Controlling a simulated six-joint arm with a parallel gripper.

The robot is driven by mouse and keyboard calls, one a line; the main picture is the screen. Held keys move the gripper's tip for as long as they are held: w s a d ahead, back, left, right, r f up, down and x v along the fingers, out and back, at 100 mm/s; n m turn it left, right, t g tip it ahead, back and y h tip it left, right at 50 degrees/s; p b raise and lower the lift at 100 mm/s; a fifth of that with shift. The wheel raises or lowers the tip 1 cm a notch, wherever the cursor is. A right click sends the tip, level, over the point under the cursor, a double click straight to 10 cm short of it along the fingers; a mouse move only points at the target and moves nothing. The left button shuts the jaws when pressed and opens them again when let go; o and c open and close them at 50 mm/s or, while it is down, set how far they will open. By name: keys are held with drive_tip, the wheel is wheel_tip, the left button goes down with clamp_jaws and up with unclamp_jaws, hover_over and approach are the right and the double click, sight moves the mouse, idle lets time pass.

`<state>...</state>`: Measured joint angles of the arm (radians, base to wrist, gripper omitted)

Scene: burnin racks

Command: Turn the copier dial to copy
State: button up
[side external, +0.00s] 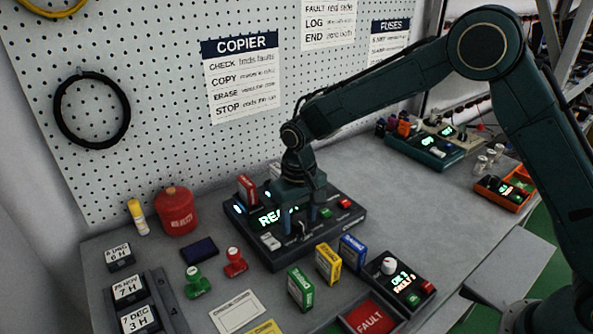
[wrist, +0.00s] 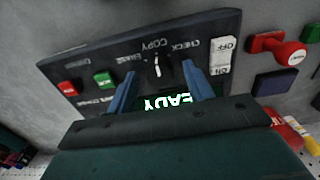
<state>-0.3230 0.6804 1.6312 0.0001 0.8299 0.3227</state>
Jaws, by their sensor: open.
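The copier (side external: 330,231) is a dark box on the bench with a lit display (side external: 268,217); in the wrist view the display (wrist: 165,103) reads READY, upside down. Its black dial (wrist: 157,68) has a white pointer mark and labels around it, with COPY (wrist: 155,45) above, CHECK to the right and ERASE to the left in that view. The mark lies roughly along the COPY direction; its pointing end is unclear. My gripper (side external: 299,228) is over the copier, pointing down. In the wrist view its blue fingers (wrist: 160,71) are open, one each side of the dial, contact not visible.
Red and green buttons (wrist: 104,79) and a white switch (wrist: 222,56) are on the copier panel. Yellow, green and blue cartridges (side external: 328,264) stand close in front. Stamps (side external: 235,262) and a red can (side external: 176,211) are at left. A pegboard (side external: 160,110) rises behind.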

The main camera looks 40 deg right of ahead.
sight(303, 221)
wheel_tip(303, 221, up, 14)
idle(0.9)
drive_tip(key=s+d+r+t, duration=0.3)
drive_tip(key=s+d+r, duration=0.7)
drive_tip(key=s, duration=0.4)
drive_tip(key=s+d+f+t, duration=0.1)
drive_tip(key=s+d, duration=0.2)
drive_tip(key=s, duration=0.5)
drive_tip(key=s+d+f+t, duration=0.1)
drive_tip(key=s+d+f, duration=0.1)
drive_tip(key=s, duration=0.6)
drive_tip(key=shift+d+f+t, duration=0.15)
drive_tip(key=shift+d+t, duration=0.15)
drive_tip(key=shift+d, duration=0.2)
